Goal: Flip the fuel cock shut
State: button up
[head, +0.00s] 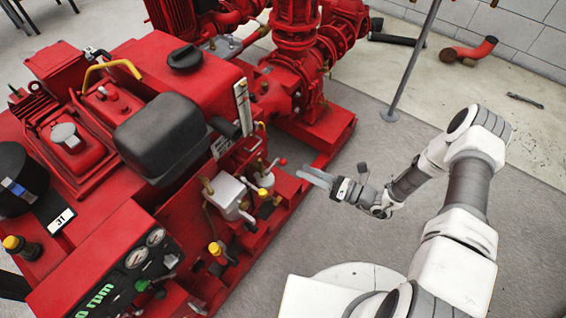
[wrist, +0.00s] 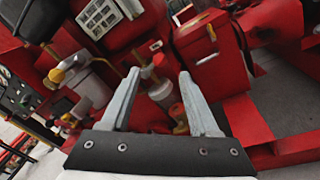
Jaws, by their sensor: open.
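My gripper (head: 318,177) is open and empty in the head view, right of the red pump set, with its fingers pointing left toward the engine's side. In the wrist view its two grey fingers (wrist: 160,78) are spread apart, facing the white cups and small fittings. A small lever with a red knob (head: 281,162) stands by the white cups in the head view, a little left of the fingertips. In the wrist view a yellow-handled fitting (wrist: 58,76) lies left of the fingers. I cannot tell for certain which fitting is the fuel cock. Nothing is held.
White cups (head: 228,195) and brass fittings crowd the engine's near side. The control panel with gauges (head: 140,258) stands at lower left. A grey post (head: 412,60) rises from the floor behind my arm. The grey floor right of the red base (head: 325,140) is mostly free.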

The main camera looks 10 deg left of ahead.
aim_at(283, 161)
jog(key=b+x, duration=0.1)
jog(key=x, duration=0.7)
jog(key=shift+w+a, duration=0.1)
jog(key=shift+a, duration=0.15)
grip_shut()
